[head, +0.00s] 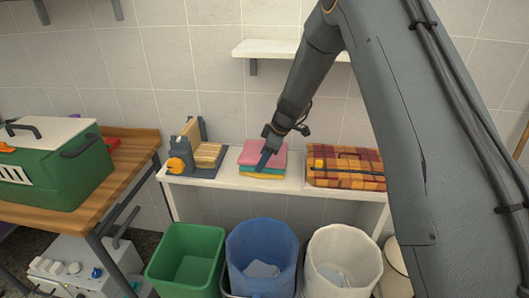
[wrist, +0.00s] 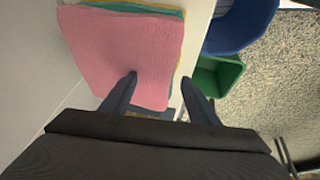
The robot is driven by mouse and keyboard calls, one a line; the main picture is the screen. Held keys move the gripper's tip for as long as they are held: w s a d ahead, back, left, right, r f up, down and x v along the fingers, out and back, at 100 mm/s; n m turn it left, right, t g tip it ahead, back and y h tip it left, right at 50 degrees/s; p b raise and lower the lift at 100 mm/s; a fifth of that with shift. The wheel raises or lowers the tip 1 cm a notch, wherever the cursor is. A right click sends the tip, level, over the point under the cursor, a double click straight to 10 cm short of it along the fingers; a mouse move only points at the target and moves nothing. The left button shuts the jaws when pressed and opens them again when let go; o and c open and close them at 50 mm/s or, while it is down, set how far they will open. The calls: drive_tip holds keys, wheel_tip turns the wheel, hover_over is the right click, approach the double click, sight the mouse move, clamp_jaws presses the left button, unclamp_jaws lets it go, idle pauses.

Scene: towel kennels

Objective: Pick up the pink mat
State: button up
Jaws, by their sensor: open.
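The pink mat (head: 255,149) lies flat on top of a small stack of folded cloths on the white shelf. In the wrist view the pink mat (wrist: 125,50) fills the upper left, with yellow and teal edges of the layers beneath it.
A device with an orange knob (head: 176,165) stands left of the stack, and a plaid basket (head: 345,180) stands right. Green (head: 185,262), blue (head: 262,235) and white (head: 343,240) bins stand below the shelf front. A green carrier (head: 60,170) sits on a wooden table at left.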

drive_tip(key=c, duration=1.1)
drive_tip(key=shift+s+r+b, duration=0.1)
drive_tip(key=shift+r+b, duration=0.05)
drive_tip(key=shift+b, duration=0.25)
